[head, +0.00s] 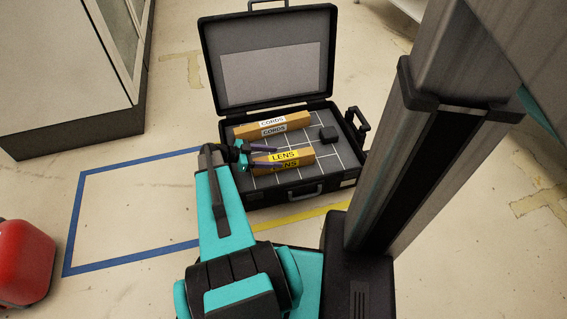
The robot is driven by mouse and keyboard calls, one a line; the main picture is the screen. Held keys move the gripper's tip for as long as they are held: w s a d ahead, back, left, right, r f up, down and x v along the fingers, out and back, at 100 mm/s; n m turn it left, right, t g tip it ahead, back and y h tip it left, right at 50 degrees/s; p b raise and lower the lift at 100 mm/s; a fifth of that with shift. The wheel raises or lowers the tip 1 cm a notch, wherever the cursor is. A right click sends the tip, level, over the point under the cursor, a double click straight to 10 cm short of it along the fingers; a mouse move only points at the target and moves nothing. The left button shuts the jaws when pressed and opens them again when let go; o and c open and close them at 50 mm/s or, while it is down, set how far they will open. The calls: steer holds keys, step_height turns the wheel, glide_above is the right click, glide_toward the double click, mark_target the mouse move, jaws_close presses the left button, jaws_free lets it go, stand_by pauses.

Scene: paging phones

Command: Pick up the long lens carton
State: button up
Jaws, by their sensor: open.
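The lens carton (303,157) is a long brown box with yellow LENS labels on its top and front. It lies in the front part of an open black case (338,178), running left to right. My gripper (278,157) reaches in from the left with its two dark purple fingers apart. The fingers are over or beside the carton's left part and partly hide it. I cannot tell whether they touch it or how high they are above it.
A similar brown carton labelled CORDS (299,121) lies behind the lens carton. A small black block (328,134) sits at the case's right. The case lid (270,65) stands open at the back. Blue tape (120,262) marks the floor, and a red object (22,262) stands left.

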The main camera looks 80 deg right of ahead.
mark_target(279, 157)
steer(key=shift+r+b+x, duration=0.2)
steer(key=shift+b+x, duration=0.95)
steer(key=shift+x, duration=1.45)
steer(key=shift+s+a, duration=0.1)
steer(key=c, duration=1.3)
